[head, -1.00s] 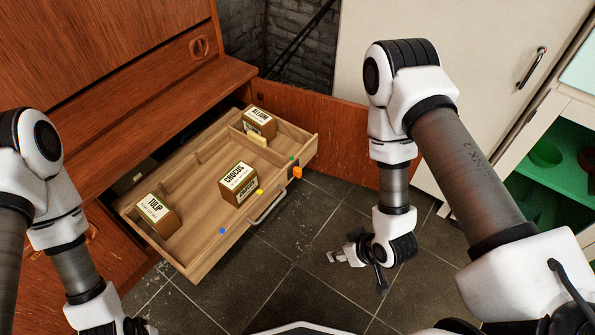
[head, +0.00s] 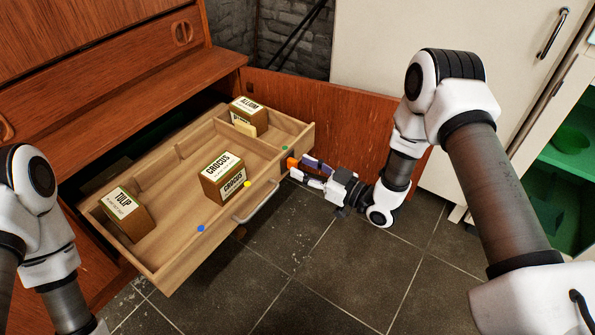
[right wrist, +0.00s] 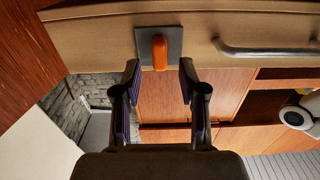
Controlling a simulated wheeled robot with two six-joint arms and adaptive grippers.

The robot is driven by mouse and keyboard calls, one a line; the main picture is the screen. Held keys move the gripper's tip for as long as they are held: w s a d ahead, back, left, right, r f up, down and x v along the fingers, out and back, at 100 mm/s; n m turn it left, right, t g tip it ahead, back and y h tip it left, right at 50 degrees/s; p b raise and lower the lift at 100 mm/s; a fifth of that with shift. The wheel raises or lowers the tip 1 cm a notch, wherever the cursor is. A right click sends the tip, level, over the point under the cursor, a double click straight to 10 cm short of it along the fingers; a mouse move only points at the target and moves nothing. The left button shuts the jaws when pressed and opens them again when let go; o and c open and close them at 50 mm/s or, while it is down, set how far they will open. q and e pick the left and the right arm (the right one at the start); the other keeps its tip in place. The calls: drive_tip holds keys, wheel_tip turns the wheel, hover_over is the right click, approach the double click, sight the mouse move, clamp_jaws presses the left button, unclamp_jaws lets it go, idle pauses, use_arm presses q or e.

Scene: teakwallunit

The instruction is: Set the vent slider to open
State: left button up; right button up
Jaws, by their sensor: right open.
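The vent slider is an orange knob (head: 292,163) at the right end of the open drawer's front, partly hidden by my gripper in the head view. In the right wrist view the knob (right wrist: 160,54) stands upright on a small dark grey plate (right wrist: 175,44). My right gripper (head: 304,170) is open and empty in front of it. In the right wrist view its two fingertips (right wrist: 160,72) are apart, one to each side of the knob, with gaps on both sides. Only part of my left arm shows; its gripper is out of view.
The pulled-out wooden drawer (head: 184,269) holds labelled boxes, including Tulip (head: 125,213), Crocus (head: 222,178) and Allium (head: 248,113). A metal handle (head: 262,204) and coloured pins are on its front. A wooden panel (head: 345,125) stands behind my right gripper. The tiled floor in front is clear.

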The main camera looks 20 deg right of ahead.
sight(297, 149)
drive_tip(key=shift+x, duration=1.2)
clamp_jaws()
use_arm(q)
drive_tip(key=shift+f, duration=0.3)
use_arm(e)
drive_tip(key=shift+w+d+r, duration=0.1)
drive_tip(key=shift+w+d, duration=0.6)
drive_tip(key=shift+d, duration=0.15)
drive_tip(key=shift+w+d, duration=0.65)
drive_tip(key=shift+d, duration=0.2)
unclamp_jaws()
drive_tip(key=shift+d, duration=0.1)
drive_tip(key=v, duration=1.2)
